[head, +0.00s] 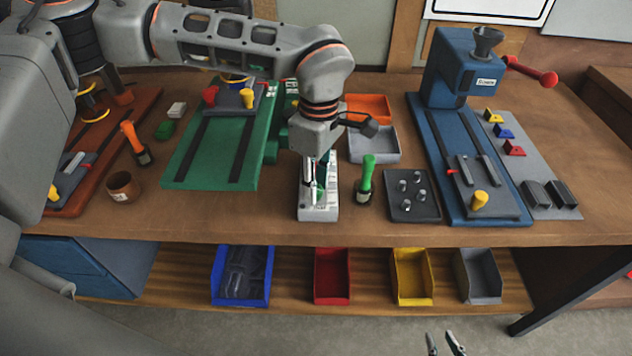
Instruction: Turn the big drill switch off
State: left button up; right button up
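A blue drill-press-like machine (464,75) with a funnel on top and a red handle stands at the right of the bench. Its blue bed (433,150) runs toward me, with a yellow knob (480,200) near its front end. I cannot tell which part is the big drill switch. My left gripper (319,178) points down over a narrow white and grey box (318,208) in the middle of the bench. I cannot tell whether it touches the box or how far its fingers are apart. My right gripper (446,343) shows only its two separated fingertips at the bottom edge, open and empty.
A green machine (215,150) with red and yellow knobs stands left of the box. A green-handled tool (366,177), a dark tray (412,205) and a grey bin (374,145) stand to its right. Coloured bins, including a red one (332,280), line the lower shelf.

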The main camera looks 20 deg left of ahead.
aim_at(318, 186)
dwell(0.3)
pick_arm(q)
notch_tip(318, 186, up, 12)
jog(key=shift+w, duration=0.3)
jog(key=shift+d, duration=0.1)
dwell(0.5)
